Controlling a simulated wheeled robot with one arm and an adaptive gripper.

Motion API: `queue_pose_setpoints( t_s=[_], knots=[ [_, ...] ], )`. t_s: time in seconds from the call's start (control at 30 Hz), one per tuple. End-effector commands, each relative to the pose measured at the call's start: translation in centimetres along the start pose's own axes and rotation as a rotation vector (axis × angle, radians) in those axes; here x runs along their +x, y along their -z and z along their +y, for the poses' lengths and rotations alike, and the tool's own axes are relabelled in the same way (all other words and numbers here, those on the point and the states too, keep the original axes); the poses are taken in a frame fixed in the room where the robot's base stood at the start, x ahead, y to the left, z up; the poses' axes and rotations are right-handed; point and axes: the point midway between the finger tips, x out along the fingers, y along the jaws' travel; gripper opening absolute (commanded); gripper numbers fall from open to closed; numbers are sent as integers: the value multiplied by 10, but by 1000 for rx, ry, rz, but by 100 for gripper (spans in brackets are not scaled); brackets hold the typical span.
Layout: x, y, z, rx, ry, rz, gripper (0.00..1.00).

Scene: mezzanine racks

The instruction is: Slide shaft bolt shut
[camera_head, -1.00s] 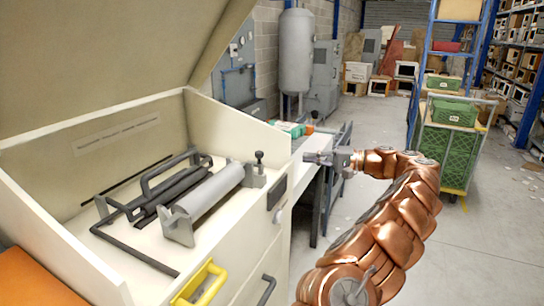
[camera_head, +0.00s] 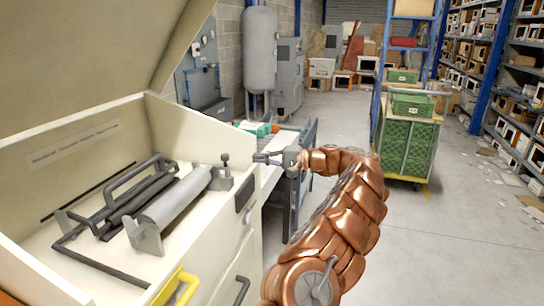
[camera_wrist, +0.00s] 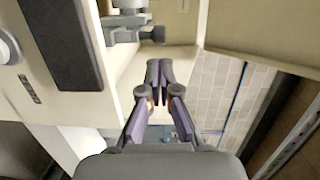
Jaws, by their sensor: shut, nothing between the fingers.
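In the wrist view, a grey bracket with a dark round-headed pin (camera_wrist: 156,35) shows at the top, left of centre; whether the bolt is shut cannot be told. My gripper (camera_head: 260,158) is outside the cabinet's right wall, to the right of the bolt and apart from it. In the wrist view my gripper (camera_wrist: 158,72) has its fingertips together and empty, below the pin.
The cabinet's side wall (camera_head: 190,130) and raised lid (camera_head: 80,60) bound the roller. Dark bent bars (camera_head: 110,205) lie beside it. A yellow handle (camera_head: 178,286) sticks out in front. A workbench (camera_head: 290,150) stands behind my gripper. Open floor lies to the right, before a green crate cart (camera_head: 405,145).

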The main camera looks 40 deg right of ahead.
Motion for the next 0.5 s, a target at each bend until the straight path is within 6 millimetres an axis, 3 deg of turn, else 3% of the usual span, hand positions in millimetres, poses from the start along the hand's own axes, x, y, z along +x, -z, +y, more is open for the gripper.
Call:
queue_pose_setpoints(
  t_s=[0.2, 0.5],
  knots=[
    [40, -2, -3, 2, 0, -5, 0],
    [70, 0, -1, -1, -1, 0, 0]
  ],
)
